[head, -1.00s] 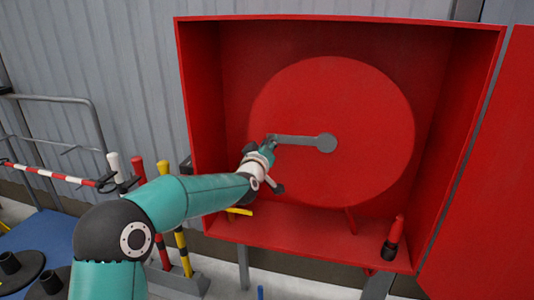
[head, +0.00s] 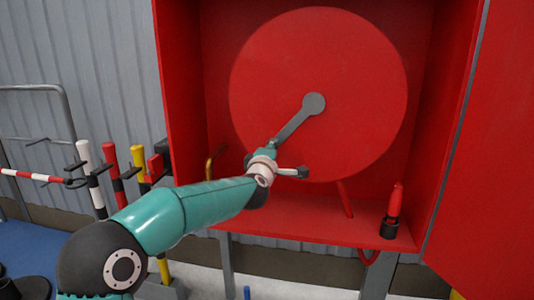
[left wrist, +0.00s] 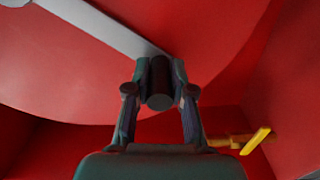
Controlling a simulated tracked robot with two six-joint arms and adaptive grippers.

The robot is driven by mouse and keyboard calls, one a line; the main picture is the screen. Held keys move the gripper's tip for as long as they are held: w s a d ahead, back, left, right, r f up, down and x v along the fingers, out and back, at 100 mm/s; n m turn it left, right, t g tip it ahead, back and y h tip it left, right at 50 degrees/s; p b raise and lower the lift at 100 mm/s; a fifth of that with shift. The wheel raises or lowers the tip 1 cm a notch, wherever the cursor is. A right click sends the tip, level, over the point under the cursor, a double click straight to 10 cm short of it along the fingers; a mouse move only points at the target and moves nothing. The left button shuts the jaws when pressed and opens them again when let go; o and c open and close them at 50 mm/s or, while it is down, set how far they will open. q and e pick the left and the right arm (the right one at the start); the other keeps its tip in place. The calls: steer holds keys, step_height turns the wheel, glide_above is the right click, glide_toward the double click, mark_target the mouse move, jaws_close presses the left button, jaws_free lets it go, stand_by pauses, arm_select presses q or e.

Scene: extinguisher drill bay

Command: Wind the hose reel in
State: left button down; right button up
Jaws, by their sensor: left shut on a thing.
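The red hose reel (head: 340,60) faces me inside an open red cabinet (head: 180,100). Its grey crank arm (head: 295,122) points from the hub down and to the left. My left gripper (head: 271,149) is at the crank's outer end, shut on the crank handle. In the left wrist view the dark round handle (left wrist: 160,100) sits between the two fingers (left wrist: 160,80), under the end of the grey crank arm (left wrist: 100,27). In the head view the gripper and wrist mostly hide the handle. My right gripper is not in view.
A red nozzle with a black base (head: 392,212) stands at the cabinet floor's right. A yellow lever or valve (head: 214,163) is at the lower left inside; the left wrist view shows yellow too (left wrist: 245,140). Several coloured posts (head: 95,180) stand left. The open door (head: 490,150) is right.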

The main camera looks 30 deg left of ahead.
arm_select(q)
steer(key=shift+w+d+f+n+b, duration=0.15)
steer(key=shift+d+f+n+b, duration=0.2)
steer(key=shift+f+n, duration=0.25)
steer(key=shift+f, duration=0.1)
steer(key=c, duration=1)
jaws_free()
steer(key=shift+r, duration=0.2)
steer(key=shift+s+d, duration=0.2)
steer(key=shift+s, duration=0.25)
steer(key=v, duration=1.1)
steer(key=shift+f, duration=0.1)
